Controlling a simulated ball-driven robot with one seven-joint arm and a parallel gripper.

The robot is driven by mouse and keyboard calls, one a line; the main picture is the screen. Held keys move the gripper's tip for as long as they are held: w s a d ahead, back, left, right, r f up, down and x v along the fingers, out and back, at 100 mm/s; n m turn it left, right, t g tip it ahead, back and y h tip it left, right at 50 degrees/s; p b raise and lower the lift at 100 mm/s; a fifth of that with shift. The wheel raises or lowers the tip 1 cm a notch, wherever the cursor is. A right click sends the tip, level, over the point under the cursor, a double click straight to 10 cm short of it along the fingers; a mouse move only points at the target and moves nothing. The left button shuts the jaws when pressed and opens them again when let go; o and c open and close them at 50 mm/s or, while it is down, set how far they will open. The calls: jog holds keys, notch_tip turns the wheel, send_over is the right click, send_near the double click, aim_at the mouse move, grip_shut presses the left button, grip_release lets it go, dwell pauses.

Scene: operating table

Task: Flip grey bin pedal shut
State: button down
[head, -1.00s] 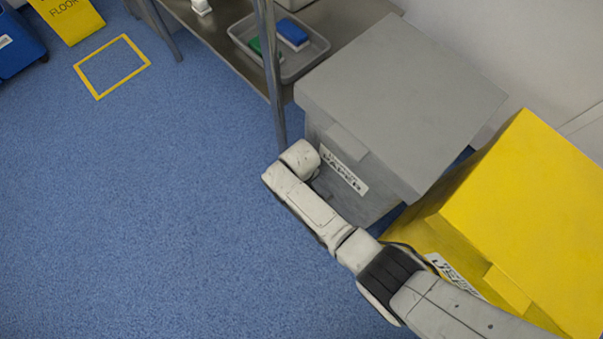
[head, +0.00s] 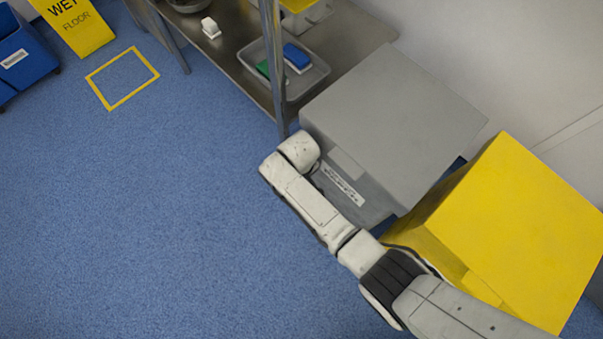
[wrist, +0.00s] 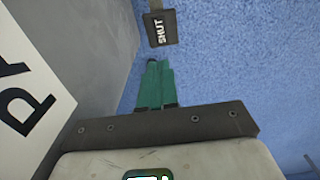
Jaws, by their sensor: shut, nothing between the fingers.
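The grey bin (head: 400,120) stands right of centre in the head view, with a white label on its front. Its lid looks closed. In the wrist view its grey side (wrist: 85,40) and part of the label fill the left. A dark pedal (wrist: 163,29) marked SHUT sticks out beside the bin at the top of the wrist view. My gripper (wrist: 155,64) has its green fingers together and empty, pointing at the pedal with a small gap showing in the picture. In the head view my arm hides the gripper and pedal.
A yellow bin (head: 520,225) stands close to the right of the grey bin. A metal table (head: 232,58) with a tray is behind, its leg near my arm. A yellow wet-floor sign (head: 75,25) and a blue container (head: 22,55) are far left. Blue floor is open at left.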

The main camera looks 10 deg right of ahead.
jog(key=shift+w+r+p, duration=0.1)
jog(key=shift+r+p, duration=0.2)
jog(key=shift+r, duration=0.85)
